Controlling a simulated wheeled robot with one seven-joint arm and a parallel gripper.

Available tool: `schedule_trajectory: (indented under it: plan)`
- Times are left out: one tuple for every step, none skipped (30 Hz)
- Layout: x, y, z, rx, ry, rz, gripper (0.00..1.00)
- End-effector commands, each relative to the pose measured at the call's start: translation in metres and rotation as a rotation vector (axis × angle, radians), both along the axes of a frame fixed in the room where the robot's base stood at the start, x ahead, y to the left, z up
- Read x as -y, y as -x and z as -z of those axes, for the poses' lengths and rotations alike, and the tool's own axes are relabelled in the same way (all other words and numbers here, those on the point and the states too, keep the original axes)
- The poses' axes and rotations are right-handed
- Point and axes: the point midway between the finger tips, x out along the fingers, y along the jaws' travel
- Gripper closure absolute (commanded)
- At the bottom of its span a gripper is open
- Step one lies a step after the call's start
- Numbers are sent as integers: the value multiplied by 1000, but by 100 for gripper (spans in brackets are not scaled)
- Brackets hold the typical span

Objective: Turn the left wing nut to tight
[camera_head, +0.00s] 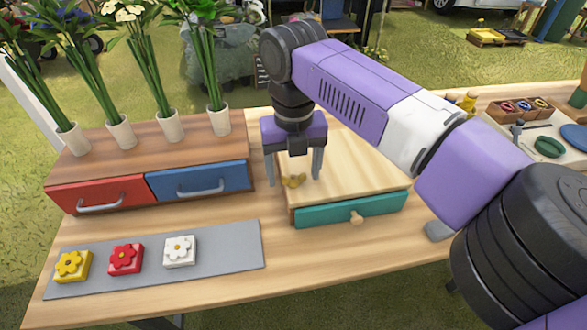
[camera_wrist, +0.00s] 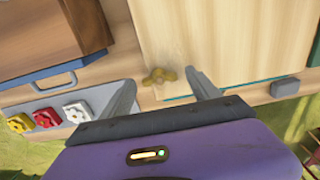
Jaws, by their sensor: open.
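A brass-yellow wing nut (camera_head: 293,181) sits on the top of a light wooden box (camera_head: 345,165) with a teal drawer (camera_head: 350,209). My gripper (camera_head: 294,180) points down over the box, open, with one finger on each side of the wing nut in the head view. In the wrist view the wing nut (camera_wrist: 159,76) lies between and a little beyond the open fingertips, and nothing is held. Only one wing nut is clearly seen. I cannot tell how tight it is, and my arm hides part of the box top.
A wooden cabinet with a red drawer (camera_head: 97,194) and a blue drawer (camera_head: 198,181) stands at left, with several potted plants on it. A grey mat (camera_head: 215,249) holds yellow, red and white flower blocks. Bowls and a tray (camera_head: 500,118) are at right. The front table middle is clear.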

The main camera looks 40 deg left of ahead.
Motion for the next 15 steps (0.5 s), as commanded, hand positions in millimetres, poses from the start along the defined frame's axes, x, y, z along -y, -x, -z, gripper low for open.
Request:
schedule_trajectory:
  plan:
    - [0, 0, 0, 0, 0, 0, 33]
    - [0, 0, 0, 0, 0, 0, 39]
    - [0, 0, 0, 0, 0, 0, 47]
    - [0, 0, 0, 0, 0, 0, 53]
    - [0, 0, 0, 0, 0, 0, 59]
    - [0, 0, 0, 0, 0, 0, 66]
    - [0, 0, 0, 0, 0, 0, 72]
    - [0, 0, 0, 1, -1, 0, 78]
    - [0, 0, 0, 1, -1, 0, 86]
    - [0, 0, 0, 1, -1, 0, 92]
    - [0, 0, 0, 1, -1, 0, 92]
    - [0, 0, 0, 1, -1, 1, 91]
    - [0, 0, -1, 1, -1, 2, 91]
    - [0, 0, -1, 0, 0, 4, 91]
    - [0, 0, -1, 0, 0, 8, 91]
